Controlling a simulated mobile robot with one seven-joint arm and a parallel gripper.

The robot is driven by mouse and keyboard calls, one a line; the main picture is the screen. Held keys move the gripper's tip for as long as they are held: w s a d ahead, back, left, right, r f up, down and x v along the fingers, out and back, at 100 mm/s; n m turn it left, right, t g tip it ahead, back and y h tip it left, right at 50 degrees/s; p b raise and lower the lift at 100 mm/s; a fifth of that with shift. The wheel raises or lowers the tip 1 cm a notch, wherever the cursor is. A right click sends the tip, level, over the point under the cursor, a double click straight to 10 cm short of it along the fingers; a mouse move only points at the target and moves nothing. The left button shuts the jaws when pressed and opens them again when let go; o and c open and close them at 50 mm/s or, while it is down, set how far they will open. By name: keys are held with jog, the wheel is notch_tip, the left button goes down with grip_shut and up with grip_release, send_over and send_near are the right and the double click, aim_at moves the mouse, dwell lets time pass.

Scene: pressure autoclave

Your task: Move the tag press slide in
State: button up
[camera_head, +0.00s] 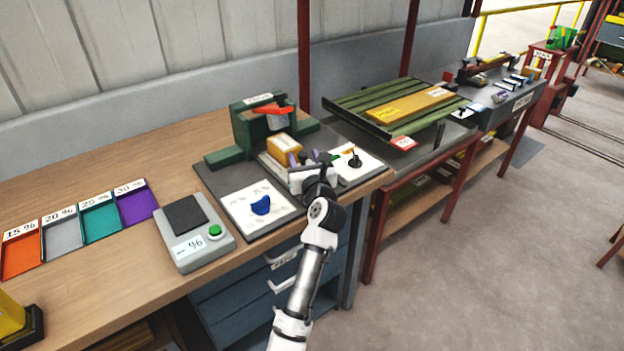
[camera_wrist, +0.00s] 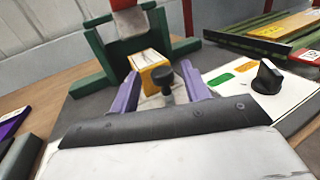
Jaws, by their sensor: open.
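The tag press (camera_head: 243,128) is a green frame with a red lever (camera_head: 270,109), standing at the back of a dark mat on the bench. In front of it is its slide, with a yellow block (camera_head: 284,147) that has a pale top. The block also shows in the wrist view (camera_wrist: 148,66), just in front of the press frame. A black knob (camera_wrist: 164,78) stands at the near side of the block. My gripper (camera_head: 299,160) is open, with its purple fingers on either side of the knob. Whether they touch it I cannot tell. The slide's base is partly hidden by my gripper.
A white panel with a blue knob (camera_head: 261,205) lies left of my gripper, and one with a black knob (camera_head: 354,160) lies right. A scale (camera_head: 193,240) and coloured trays (camera_head: 62,232) are further left. A green slatted rack (camera_head: 374,97) stands at right.

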jog(key=b+v, duration=0.2)
jog(key=v, duration=0.8)
jog(key=shift+s, duration=0.4)
